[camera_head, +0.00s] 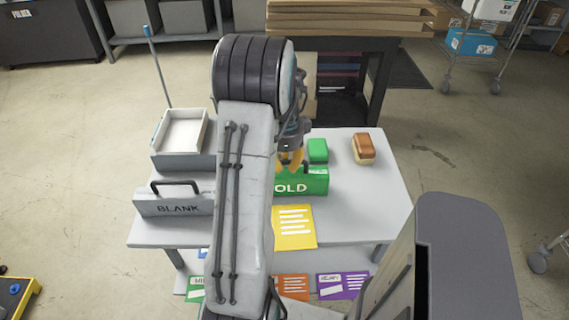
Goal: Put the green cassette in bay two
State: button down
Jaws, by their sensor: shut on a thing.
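The green cassette (313,183), with letters reading "OLD" on its front, is at the middle of the grey table (370,205). My arm hides its left part. My gripper (290,161), with yellow fingertips, is at the top of the cassette and shut on it; the exact grip point is partly hidden. I cannot tell whether the cassette rests on the table or is slightly raised. No bay marked two can be made out.
A grey "BLANK" cassette (176,207) with a dark handle and a white tray (181,130) stand at left. A yellow card (293,227) lies in front.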

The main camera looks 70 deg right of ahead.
aim_at(286, 175)
jog(key=c, duration=1.2)
grip_release()
jog(key=shift+f, duration=0.1)
notch_tip(286, 175, up, 12)
jog(key=b, duration=0.2)
jog(key=w+a+r+n+t, duration=0.1)
jog(key=w+a+r+n, duration=0.1)
jog(key=w+a+n, duration=1.6)
jog(key=s+a+f+n+t, duration=0.1)
jog(key=a+n, duration=0.4)
jog(key=a, duration=0.8)
jog(key=shift+s+a+h, duration=0.15)
jog(key=shift+a+h, duration=0.15)
jog(key=shift+o, duration=0.7)
jog(key=s+a+f+n+t, duration=0.1)
jog(key=s+a+f+n, duration=0.2)
jog(key=a+n, duration=0.5)
jog(key=shift+s+a+n+y, duration=0.3)
jog(key=shift+s+y, duration=0.1)
jog(key=shift+o, duration=0.4)
jog(key=shift+s+a+f+n, duration=0.2)
jog(key=shift+s+a+n, duration=0.1)
jog(key=shift+n, duration=0.1)
